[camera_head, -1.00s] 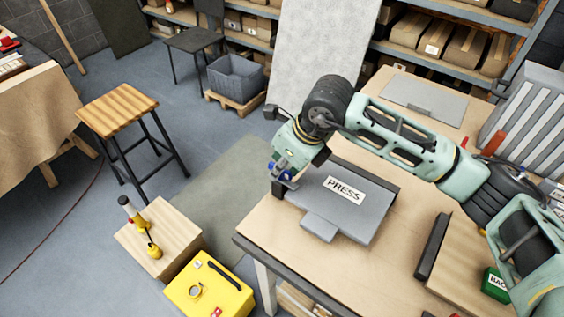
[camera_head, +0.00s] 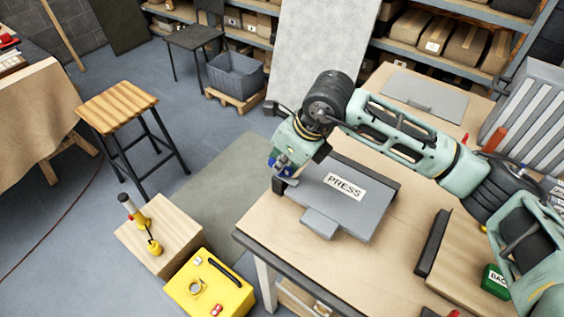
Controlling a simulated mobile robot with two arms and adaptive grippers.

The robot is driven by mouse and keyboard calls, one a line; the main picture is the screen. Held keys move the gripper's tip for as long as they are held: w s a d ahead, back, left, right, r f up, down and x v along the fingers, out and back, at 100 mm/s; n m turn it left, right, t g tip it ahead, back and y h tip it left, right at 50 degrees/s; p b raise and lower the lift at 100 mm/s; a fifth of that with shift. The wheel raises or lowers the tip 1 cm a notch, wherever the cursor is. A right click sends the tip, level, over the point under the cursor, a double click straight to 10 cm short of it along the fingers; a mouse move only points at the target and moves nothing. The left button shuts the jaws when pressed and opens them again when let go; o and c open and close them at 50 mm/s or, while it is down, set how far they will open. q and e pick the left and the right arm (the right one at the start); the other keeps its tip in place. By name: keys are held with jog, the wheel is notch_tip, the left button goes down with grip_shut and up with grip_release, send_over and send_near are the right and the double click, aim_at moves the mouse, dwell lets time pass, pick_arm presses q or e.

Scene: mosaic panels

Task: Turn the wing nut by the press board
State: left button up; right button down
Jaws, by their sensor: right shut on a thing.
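The grey press board (camera_head: 342,205) with a white PRESS label lies on the wooden table. My right gripper (camera_head: 279,187) points down at the board's left corner. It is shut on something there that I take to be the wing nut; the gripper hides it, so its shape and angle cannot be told. A small blue part shows at the gripper. My left gripper is not in view.
The wooden table (camera_head: 290,237) holds a flat grey panel (camera_head: 424,97) at the back and a green box (camera_head: 495,282) at the right. A yellow case (camera_head: 208,285), a wooden block (camera_head: 160,237) and a stool (camera_head: 117,104) stand left of the table.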

jog(key=n+b, duration=0.2)
jog(key=b, duration=0.1)
jog(key=n+g+b, duration=0.1)
jog(key=n+b, duration=0.1)
jog(key=b, duration=0.1)
jog(key=n+g+y+b, duration=0.1)
jog(key=n+b, duration=0.1)
jog(key=b, duration=0.1)
jog(key=shift+w+f+n, duration=0.2)
jog(key=shift+w+n, duration=0.05)
jog(key=shift+n, duration=0.05)
jog(key=shift+r+n+g+b, duration=0.1)
jog(key=shift+n+g+b, duration=0.4)
jog(key=shift+n+b, duration=0.3)
jog(key=shift+w+n+g+b, duration=0.1)
jog(key=shift+n+g+b, duration=0.35)
jog(key=shift+n, duration=0.55)
jog(key=n+g, duration=0.1)
jog(key=n, duration=0.1)
jog(key=shift+r+n+h+b, duration=0.15)
jog(key=shift+n+h+b, duration=0.15)
jog(key=shift+b, duration=0.1)
jog(key=n+g+h, duration=0.1)
jog(key=n, duration=0.3)
jog(key=shift+w+a+n, duration=0.1)
jog(key=shift+n, duration=0.3)
jog(key=c, duration=1.9)
grip_release()
jog(key=shift+o, duration=0.2)
jog(key=shift+g, duration=0.25)
